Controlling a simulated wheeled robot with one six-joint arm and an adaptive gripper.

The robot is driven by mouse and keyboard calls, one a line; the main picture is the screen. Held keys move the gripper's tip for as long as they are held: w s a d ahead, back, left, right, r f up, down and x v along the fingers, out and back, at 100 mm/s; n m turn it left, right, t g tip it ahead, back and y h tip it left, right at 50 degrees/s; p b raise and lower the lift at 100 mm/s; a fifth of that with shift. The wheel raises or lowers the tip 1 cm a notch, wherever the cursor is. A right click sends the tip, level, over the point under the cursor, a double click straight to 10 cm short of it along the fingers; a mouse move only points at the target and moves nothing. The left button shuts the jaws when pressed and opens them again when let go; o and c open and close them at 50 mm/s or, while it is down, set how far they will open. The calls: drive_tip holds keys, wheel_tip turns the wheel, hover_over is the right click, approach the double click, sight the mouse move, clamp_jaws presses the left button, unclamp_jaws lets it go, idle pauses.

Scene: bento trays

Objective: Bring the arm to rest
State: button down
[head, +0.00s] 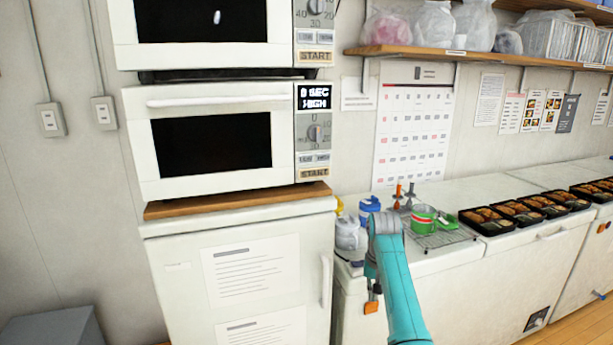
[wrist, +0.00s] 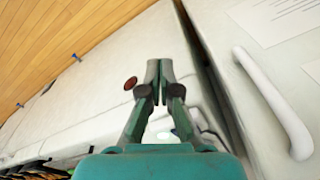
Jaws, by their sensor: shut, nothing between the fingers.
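My gripper (wrist: 159,74) is shut and empty in the wrist view, its two fingertips close together. It is in front of the white chest front and beside the fridge door (wrist: 285,65). In the head view my teal arm rises from the bottom, bends at a grey joint, and hangs down in front of the counter; the gripper's fingers cannot be made out there. No held thing shows.
Two microwaves (head: 222,142) stand stacked on a white fridge (head: 180,270) at left. Several bento trays (head: 487,226) line the white chest tops at right. A shelf (head: 450,52) runs above.

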drive_tip(key=s+f+t, duration=0.2)
drive_tip(key=s+f, duration=0.4)
drive_tip(key=f, duration=0.7)
drive_tip(key=s+f+t, duration=0.2)
drive_tip(key=s+f, duration=0.4)
drive_tip(key=f, duration=0.6)
drive_tip(key=s+f+t, duration=0.1)
drive_tip(key=s+f, duration=0.2)
drive_tip(key=s, duration=0.4)
drive_tip(key=s+f+n+t, duration=0.1)
drive_tip(key=s+f, duration=0.1)
drive_tip(key=s, duration=0.4)
drive_tip(key=s+f+t, duration=0.1)
drive_tip(key=s+f, duration=0.2)
drive_tip(key=s, duration=0.4)
drive_tip(key=s+r+t, duration=0.2)
drive_tip(key=s+r, duration=0.2)
drive_tip(key=s, duration=0.6)
drive_tip(key=s+r+t, duration=0.2)
drive_tip(key=s+r, duration=0.2)
drive_tip(key=s, duration=0.6)
drive_tip(key=s+r+t, duration=0.1)
drive_tip(key=s+r, duration=0.6)
drive_tip(key=r, duration=0.3)
drive_tip(key=s+r+n+t, duration=0.1)
drive_tip(key=s+r+t, duration=0.1)
drive_tip(key=s+r, duration=0.5)
wheel_tip(320, 180, up, 4)
drive_tip(key=shift+f, duration=0.1)
